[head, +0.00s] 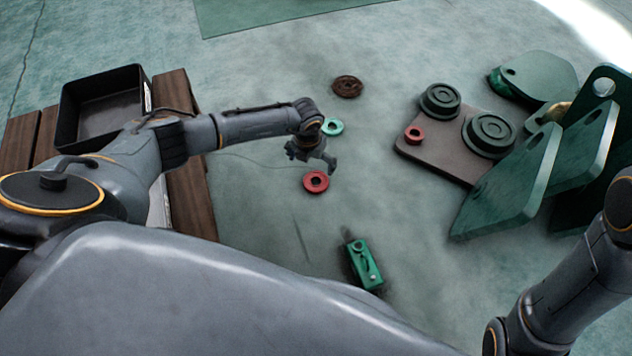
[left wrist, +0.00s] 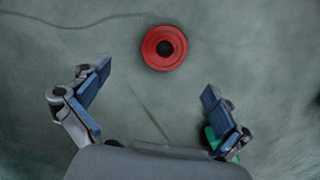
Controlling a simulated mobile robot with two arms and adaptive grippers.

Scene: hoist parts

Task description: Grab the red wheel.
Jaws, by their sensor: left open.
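The red wheel (head: 316,190) lies flat on the floor, a ring with a dark centre hole. In the left wrist view the red wheel (left wrist: 150,49) sits above the space between my fingers, clear of both. My left gripper (head: 318,158) is just beyond the wheel in the head view, above the floor. Its fingers are spread and empty in the left wrist view (left wrist: 157,79). A smaller red ring-like part (head: 414,133) lies on the brown plate to the right. My right arm shows at the lower right, but its gripper is out of view.
A teal wheel (head: 333,126) and a rusty brown wheel (head: 347,86) lie farther back. A green block-like part (head: 364,265) is nearer. A black bin (head: 98,82) is on wooden planks (head: 192,190) left.

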